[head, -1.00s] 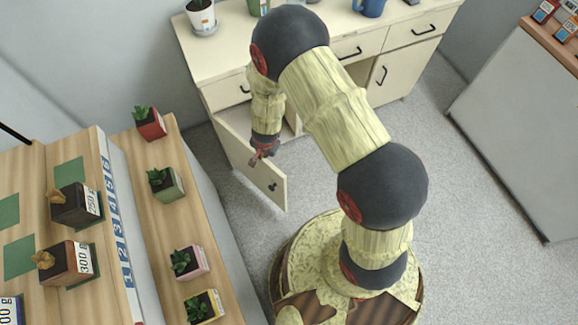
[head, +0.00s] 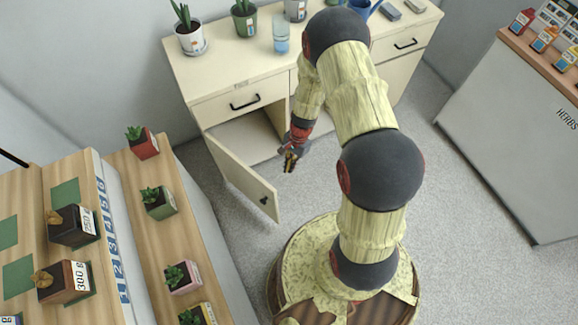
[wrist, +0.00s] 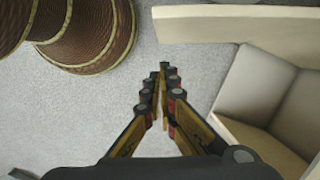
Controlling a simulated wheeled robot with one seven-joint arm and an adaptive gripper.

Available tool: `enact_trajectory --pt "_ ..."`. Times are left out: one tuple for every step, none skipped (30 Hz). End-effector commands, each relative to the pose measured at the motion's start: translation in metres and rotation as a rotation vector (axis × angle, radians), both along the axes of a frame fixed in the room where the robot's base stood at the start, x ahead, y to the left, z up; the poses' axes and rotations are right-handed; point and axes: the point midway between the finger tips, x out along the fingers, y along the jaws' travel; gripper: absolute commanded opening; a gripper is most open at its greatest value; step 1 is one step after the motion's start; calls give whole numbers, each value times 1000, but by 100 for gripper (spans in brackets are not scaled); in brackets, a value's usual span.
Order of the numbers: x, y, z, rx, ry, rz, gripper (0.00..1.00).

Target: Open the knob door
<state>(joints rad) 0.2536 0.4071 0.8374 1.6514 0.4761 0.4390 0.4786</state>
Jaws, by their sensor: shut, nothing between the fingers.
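The knob door (head: 241,179) is a cream cabinet door at the lower left of the cream desk. It stands swung well open, and its small dark knob (head: 264,201) shows near the free edge. The open cabinet (head: 245,138) shows an empty interior behind it. My gripper (head: 289,166) is right of the door, in front of the opening, apart from the knob. In the wrist view my gripper (wrist: 163,72) is shut and empty above the grey floor. The door's edge (wrist: 240,22) runs across the top of that view, with the cabinet's interior (wrist: 255,90) at right.
The desk top (head: 235,70) holds potted plants and a glass (head: 281,38). A wooden shelf (head: 130,180) with small potted plants stands at left. A grey-white counter (head: 500,140) stands at right. Floor is clear between my base and the desk.

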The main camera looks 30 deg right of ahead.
Motion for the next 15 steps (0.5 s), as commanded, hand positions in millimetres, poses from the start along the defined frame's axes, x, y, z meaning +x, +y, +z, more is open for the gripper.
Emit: enact_trajectory --pt "-2 3 -14 1 3 1 0" --pt "-2 4 -20 0 2 1 0" --pt "-3 6 -28 0 2 2 0" --pt "-4 8 -34 0 2 2 0" --pt "-5 9 -40 0 2 0 0" --pt "-5 11 -47 0 2 1 0" --pt "-5 12 -53 -1 1 2 0" --pt "-5 13 -58 0 0 2 0" --pt "-6 15 -64 1 1 1 0" --pt "-8 20 -63 0 0 3 0" --pt "-9 25 -61 0 -2 5 0" --pt "-12 30 -61 -1 -1 4 0" --pt "-13 34 -60 -1 -2 4 0" --pt "-14 37 -60 -1 -2 4 0" --pt "-16 41 -60 -1 -2 4 0"
